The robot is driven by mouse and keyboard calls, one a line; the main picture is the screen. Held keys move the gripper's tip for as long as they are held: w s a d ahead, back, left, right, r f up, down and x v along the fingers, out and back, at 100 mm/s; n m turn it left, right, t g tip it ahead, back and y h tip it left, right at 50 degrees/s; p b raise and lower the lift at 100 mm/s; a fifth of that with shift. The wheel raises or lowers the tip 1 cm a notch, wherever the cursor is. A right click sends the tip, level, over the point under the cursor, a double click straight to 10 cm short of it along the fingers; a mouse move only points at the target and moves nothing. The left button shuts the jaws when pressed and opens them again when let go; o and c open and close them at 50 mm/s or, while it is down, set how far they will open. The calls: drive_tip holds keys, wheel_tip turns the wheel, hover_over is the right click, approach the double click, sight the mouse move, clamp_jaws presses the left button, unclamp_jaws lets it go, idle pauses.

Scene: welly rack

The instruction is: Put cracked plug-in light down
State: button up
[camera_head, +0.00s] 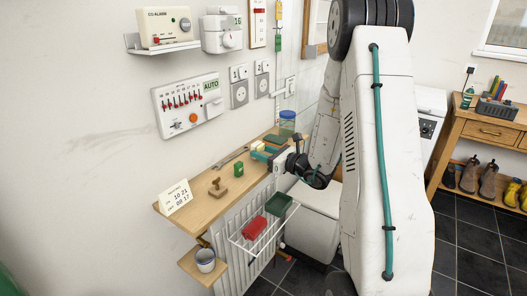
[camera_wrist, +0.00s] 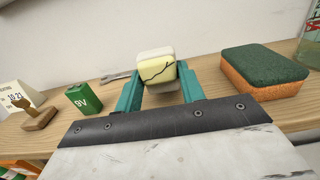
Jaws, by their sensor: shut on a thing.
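The cracked plug-in light (camera_wrist: 156,70) is a small pale yellow-and-white block with a dark jagged crack across its face. In the wrist view my gripper (camera_wrist: 158,84) is shut on it, with a teal finger on each side. In the head view my gripper (camera_head: 266,152) is over the wooden shelf (camera_head: 206,203), towards its far end. The light is too small there to make out clearly. I cannot tell whether it touches the shelf.
On the shelf, a green 9V battery (camera_wrist: 84,98) and a wooden stamp (camera_wrist: 38,115) lie left of my gripper, and a green-orange sponge (camera_wrist: 262,72) lies right. A spanner (camera_wrist: 116,76) lies behind. A jar (camera_head: 287,120) stands at the far end. A wire rack (camera_head: 250,243) hangs below.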

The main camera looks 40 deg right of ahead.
drive_tip(key=shift+d+f, duration=0.1)
drive_tip(key=shift+f, duration=0.2)
drive_tip(key=o, duration=1.3)
drive_tip(key=shift+r, duration=0.1)
